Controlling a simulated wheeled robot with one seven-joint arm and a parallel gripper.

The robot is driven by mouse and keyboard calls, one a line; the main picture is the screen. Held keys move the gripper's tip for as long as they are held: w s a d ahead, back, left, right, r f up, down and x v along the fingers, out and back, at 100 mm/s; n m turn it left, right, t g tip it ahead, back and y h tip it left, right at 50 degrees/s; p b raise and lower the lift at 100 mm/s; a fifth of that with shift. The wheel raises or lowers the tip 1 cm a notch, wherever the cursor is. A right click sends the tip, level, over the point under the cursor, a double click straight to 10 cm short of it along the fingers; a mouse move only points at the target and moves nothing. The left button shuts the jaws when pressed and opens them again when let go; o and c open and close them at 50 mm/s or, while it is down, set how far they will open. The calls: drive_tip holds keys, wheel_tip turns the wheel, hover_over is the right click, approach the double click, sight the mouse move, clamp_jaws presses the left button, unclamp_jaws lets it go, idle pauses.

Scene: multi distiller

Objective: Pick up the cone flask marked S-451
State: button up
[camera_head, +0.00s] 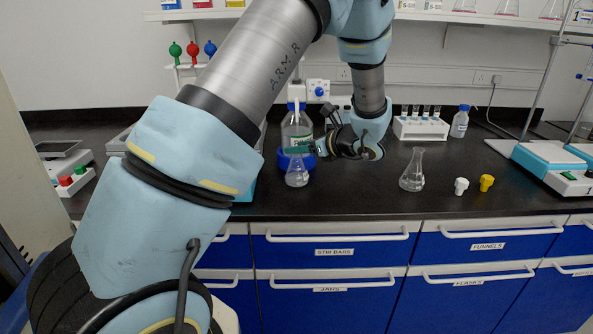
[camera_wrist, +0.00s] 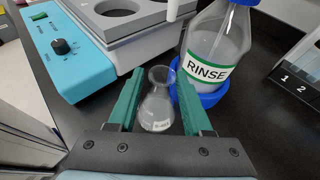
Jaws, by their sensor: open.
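A small clear cone flask (camera_wrist: 158,108) stands upright between the two green fingers of my gripper (camera_wrist: 161,76) in the wrist view. The fingers are open, one on each side of its neck, with gaps still showing. Small marking shows low on the flask, too small to read surely. In the head view this flask (camera_head: 297,176) stands on the black bench, just below my green fingertips (camera_head: 301,148). A second, larger clear cone flask (camera_head: 412,175) stands farther right on the bench; I cannot read a mark on it.
A RINSE bottle (camera_wrist: 219,42) in a blue ring (camera_wrist: 205,96) stands close behind and right of the near flask. A blue-grey water bath (camera_wrist: 85,52) is at left.

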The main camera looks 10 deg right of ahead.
drive_tip(key=p+x, duration=0.1)
drive_tip(key=x, duration=0.3)
drive_tip(key=shift+w+f+p, duration=0.1)
drive_tip(key=shift+w+p, duration=0.15)
drive_tip(key=shift+p, duration=0.05)
clamp_jaws()
idle(1.1)
